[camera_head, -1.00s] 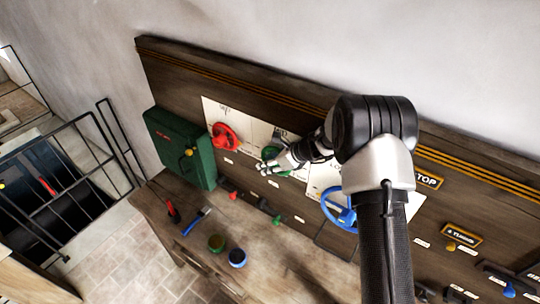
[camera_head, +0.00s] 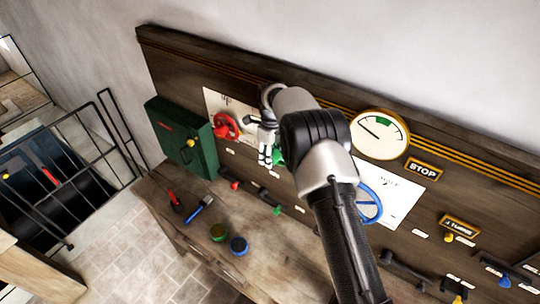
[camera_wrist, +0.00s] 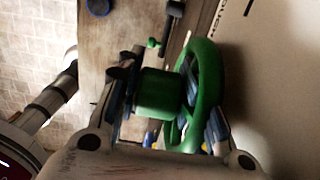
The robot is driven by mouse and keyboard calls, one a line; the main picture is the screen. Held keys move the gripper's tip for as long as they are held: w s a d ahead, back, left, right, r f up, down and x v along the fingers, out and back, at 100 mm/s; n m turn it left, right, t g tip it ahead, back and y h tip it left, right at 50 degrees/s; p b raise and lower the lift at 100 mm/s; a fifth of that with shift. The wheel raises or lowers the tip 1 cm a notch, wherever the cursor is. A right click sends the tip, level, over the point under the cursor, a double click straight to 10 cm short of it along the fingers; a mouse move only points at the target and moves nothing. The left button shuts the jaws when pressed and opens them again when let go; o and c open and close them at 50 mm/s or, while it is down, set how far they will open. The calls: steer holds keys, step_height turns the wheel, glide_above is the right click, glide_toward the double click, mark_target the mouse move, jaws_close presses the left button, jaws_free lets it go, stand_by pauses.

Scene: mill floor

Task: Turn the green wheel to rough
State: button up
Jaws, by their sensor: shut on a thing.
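The green wheel (camera_head: 279,158) is mounted on the panel and is mostly hidden behind my arm in the head view. In the wrist view the green wheel (camera_wrist: 209,80) fills the middle, with its rim on the right and a thick green hub or grip on the left. My gripper (camera_head: 266,157) is at the wheel, and in the wrist view my gripper (camera_wrist: 165,112) has one finger on each side of the green part, shut on it. The marks on the white plate behind the wheel are hidden, so its setting cannot be read.
A red wheel (camera_head: 226,126) is to the left and a blue wheel (camera_head: 370,204) to the right, on the same panel. A green box (camera_head: 181,137) stands at the panel's left end. A workbench (camera_head: 208,262) below holds two jars and tools. A gauge (camera_head: 380,134) is upper right.

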steer(key=shift+g+h, duration=0.3)
steer(key=shift+h, duration=0.2)
stand_by(0.3)
steer(key=o, duration=0.8)
steer(key=shift+f, duration=0.1)
step_height(320, 180, up, 12)
steer(key=shift+w+a, duration=0.25)
steer(key=shift+a, duration=0.2)
steer(key=shift+o, duration=0.6)
